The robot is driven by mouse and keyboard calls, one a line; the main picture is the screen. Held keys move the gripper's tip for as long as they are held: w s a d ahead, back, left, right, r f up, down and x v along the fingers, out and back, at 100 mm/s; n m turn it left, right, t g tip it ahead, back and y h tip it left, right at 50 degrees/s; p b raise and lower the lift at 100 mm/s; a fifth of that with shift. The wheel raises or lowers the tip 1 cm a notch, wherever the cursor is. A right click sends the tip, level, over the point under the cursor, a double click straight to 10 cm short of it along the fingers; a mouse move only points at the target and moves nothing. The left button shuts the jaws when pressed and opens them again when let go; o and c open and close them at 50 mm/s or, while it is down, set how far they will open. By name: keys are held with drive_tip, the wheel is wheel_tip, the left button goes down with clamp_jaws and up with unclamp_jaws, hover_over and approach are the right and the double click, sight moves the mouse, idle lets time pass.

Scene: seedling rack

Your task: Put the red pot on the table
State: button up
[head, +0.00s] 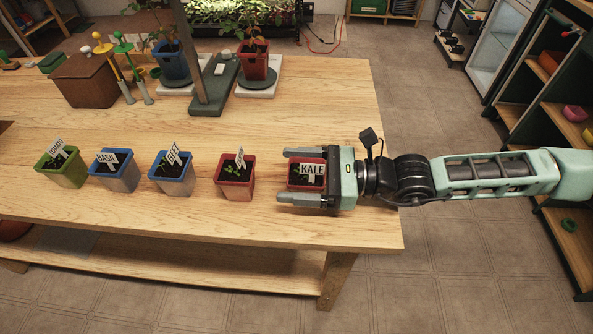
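A small red pot (291,181) with a dark soil top, a seedling and a white "KALE" label is between the two fingers of my gripper (304,175), near the right end of the wooden table (340,95). One finger is along its far side and one along its near side. The near finger hides its lower wall and base, so I cannot tell whether the fingers press on it or whether it touches the table. Another small red pot (235,190) with a white label stands upright on the table just to the left.
Two blue pots (116,180) (174,183) and a green pot (62,172) stand in a row further left. A larger red pot (253,67) with a plant stands at the back, near a grey post (190,50). A brown box (86,81) is back left. The table's back right is clear.

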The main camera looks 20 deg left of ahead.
drive_tip(key=shift+r, duration=0.1)
drive_tip(key=b+v, duration=0.1)
drive_tip(key=v, duration=1.1)
drive_tip(key=s+n+g+h, duration=0.1)
drive_tip(key=s+n, duration=0.1)
drive_tip(key=s+f+n+g+h, duration=0.1)
drive_tip(key=s+n+h, duration=0.1)
drive_tip(key=s+d+n+g+h, duration=0.1)
drive_tip(key=s+n+h, duration=0.1)
drive_tip(key=s, duration=0.1)
drive_tip(key=shift+f, duration=0.3)
drive_tip(key=s+d+r+n+t+h, duration=0.2)
drive_tip(key=s+d+n+h, duration=0.45)
drive_tip(key=n+h, duration=0.35)
drive_tip(key=d+r+n+t+h, duration=0.1)
drive_tip(key=d+r+n+t, duration=0.4)
drive_tip(key=r, duration=0.3)
drive_tip(key=shift+s+d+r+n+h, duration=0.2)
drive_tip(key=shift+d+r+n+h, duration=0.2)
drive_tip(key=shift+d+n, duration=0.45)
